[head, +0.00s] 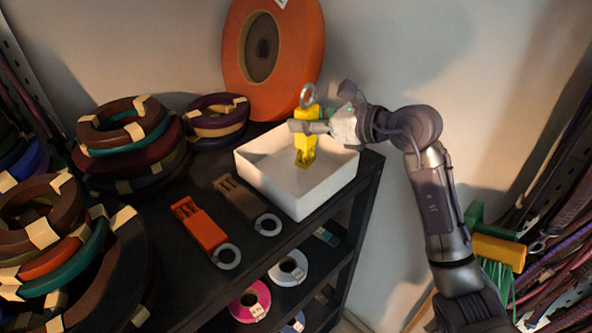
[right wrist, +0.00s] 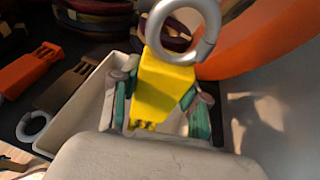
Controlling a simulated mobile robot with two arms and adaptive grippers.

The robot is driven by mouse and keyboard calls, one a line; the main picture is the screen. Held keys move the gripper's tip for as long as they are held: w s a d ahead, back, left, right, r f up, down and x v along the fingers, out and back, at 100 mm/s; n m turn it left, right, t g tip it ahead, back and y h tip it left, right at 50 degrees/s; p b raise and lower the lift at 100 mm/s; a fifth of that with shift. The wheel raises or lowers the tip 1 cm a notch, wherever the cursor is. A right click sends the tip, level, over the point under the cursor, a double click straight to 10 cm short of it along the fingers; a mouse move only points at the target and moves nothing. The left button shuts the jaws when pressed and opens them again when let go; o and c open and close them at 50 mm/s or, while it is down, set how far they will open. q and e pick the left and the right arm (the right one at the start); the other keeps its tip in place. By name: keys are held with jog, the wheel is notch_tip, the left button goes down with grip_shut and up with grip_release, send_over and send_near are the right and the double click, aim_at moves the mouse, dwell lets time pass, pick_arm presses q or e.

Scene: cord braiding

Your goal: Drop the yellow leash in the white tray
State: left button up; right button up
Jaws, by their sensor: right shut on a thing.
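The yellow leash (head: 306,148) has a metal ring at its top. My right gripper (head: 311,127) is shut on it and holds it upright over the white tray (head: 322,202). The leash's lower end shows against the tray's inside; I cannot tell whether it touches the floor of the tray. In the right wrist view the yellow leash (right wrist: 163,88) sits between the green-padded fingers (right wrist: 160,100), and the white tray (right wrist: 82,103) lies below. My left gripper is not in view.
An orange leash (head: 200,226) and a brown leash (head: 240,200), each with a ring, lie on the dark shelf left of the tray. Stacks of coiled cord (head: 130,150) fill the left side. A large orange spool (head: 295,60) stands behind the tray.

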jog(key=shift+w+a+f+b, duration=0.1)
jog(key=shift+f+b, duration=0.25)
jog(key=shift+f, duration=0.45)
jog(key=shift+w+a+f+b, duration=0.1)
jog(key=shift+f+b, duration=0.2)
jog(key=shift+f, duration=0.45)
jog(key=shift+d, duration=0.1)
jog(key=shift+s+r, duration=0.1)
jog(key=o, duration=1.3)
jog(key=shift+o, duration=0.2)
jog(key=v, duration=0.7)
jog(key=shift+d, duration=0.25)
jog(key=shift+s, duration=0.15)
